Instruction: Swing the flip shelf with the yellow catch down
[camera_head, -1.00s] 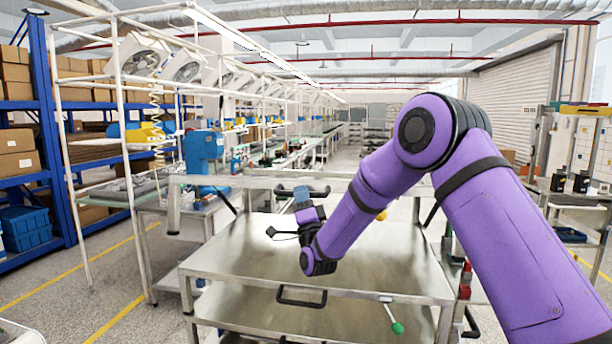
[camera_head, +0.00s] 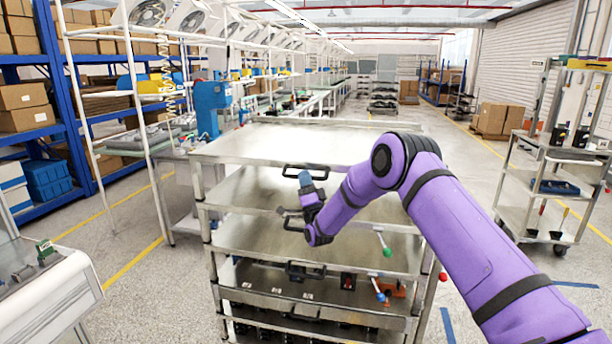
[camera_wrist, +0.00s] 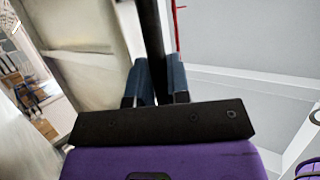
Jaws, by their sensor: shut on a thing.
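The metal rack's top shelf (camera_head: 270,142) lies flat, with a black handle (camera_head: 306,167) on its front edge. My gripper (camera_head: 305,181) is at this handle, its blue fingers partly blocked by the wrist parts. In the wrist view, the two blue fingers (camera_wrist: 160,82) are shut on a black bar (camera_wrist: 153,30), seemingly the handle. The yellow catch does not show now; my purple arm covers part of the rack's right front. A green-knobbed catch (camera_head: 387,252) and a blue-knobbed one (camera_head: 381,297) show on lower shelves, and a red knob (camera_head: 442,276) on the right.
More shelves lie below, with another black handle (camera_head: 305,271). A blue shelving unit (camera_head: 62,100) and a white-edged bench (camera_head: 60,305) stand at the left. A metal cart (camera_head: 545,195) stands at the right. The floor between rack and cart is clear.

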